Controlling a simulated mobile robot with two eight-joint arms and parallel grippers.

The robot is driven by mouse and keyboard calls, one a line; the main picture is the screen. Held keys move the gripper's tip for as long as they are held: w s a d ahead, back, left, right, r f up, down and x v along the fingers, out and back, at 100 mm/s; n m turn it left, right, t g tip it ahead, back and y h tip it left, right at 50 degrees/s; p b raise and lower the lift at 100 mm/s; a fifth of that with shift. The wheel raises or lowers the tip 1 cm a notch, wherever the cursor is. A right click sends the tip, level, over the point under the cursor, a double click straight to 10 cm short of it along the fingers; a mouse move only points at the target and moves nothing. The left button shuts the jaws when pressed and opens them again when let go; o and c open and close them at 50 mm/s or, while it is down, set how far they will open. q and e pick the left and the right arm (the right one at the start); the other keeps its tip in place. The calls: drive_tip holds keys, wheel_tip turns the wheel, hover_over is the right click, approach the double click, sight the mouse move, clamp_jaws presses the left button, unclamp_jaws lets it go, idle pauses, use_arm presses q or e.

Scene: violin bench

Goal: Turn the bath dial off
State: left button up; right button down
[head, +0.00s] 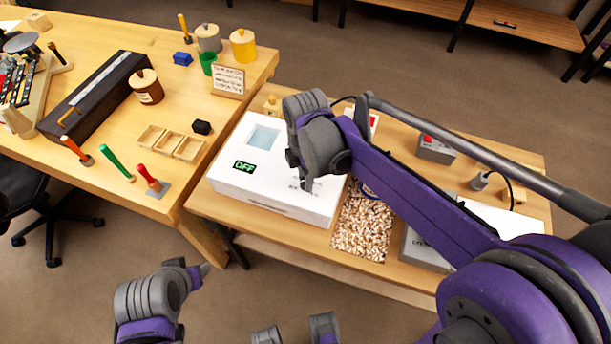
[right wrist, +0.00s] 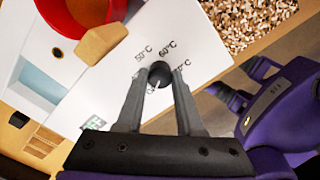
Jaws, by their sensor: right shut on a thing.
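The bath is a white box (head: 270,200) on the lower table, with a small water window (head: 265,137) and a green display (head: 244,167) that reads OFF. Its dial (right wrist: 160,72) is a round black knob with a short white pointer mark, ringed by printed labels including 50°C and 60°C. My right gripper (right wrist: 160,88) is shut on the dial, one finger on each side. In the head view my right gripper (head: 306,184) is over the bath's front right part and hides the dial. My left gripper (head: 202,273) is low at the left, away from the bath; its jaws are unclear.
A red round container (right wrist: 85,12) and a wooden block (right wrist: 101,41) are near the dial. A bed of wood chips (head: 362,228) lies right of the bath. A grey box with a red button (head: 436,149) stands farther back. The left table (head: 190,205) holds tools, jars and small trays.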

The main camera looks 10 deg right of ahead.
drive_tip(key=shift+n, duration=0.3)
drive_tip(key=c, duration=0.5)
unclamp_jaws()
drive_tip(key=shift+c, duration=0.2)
wheel_tip(320, 180, up, 11)
drive_tip(key=shift+p, duration=0.4)
drive_tip(key=shift+f, duration=0.1)
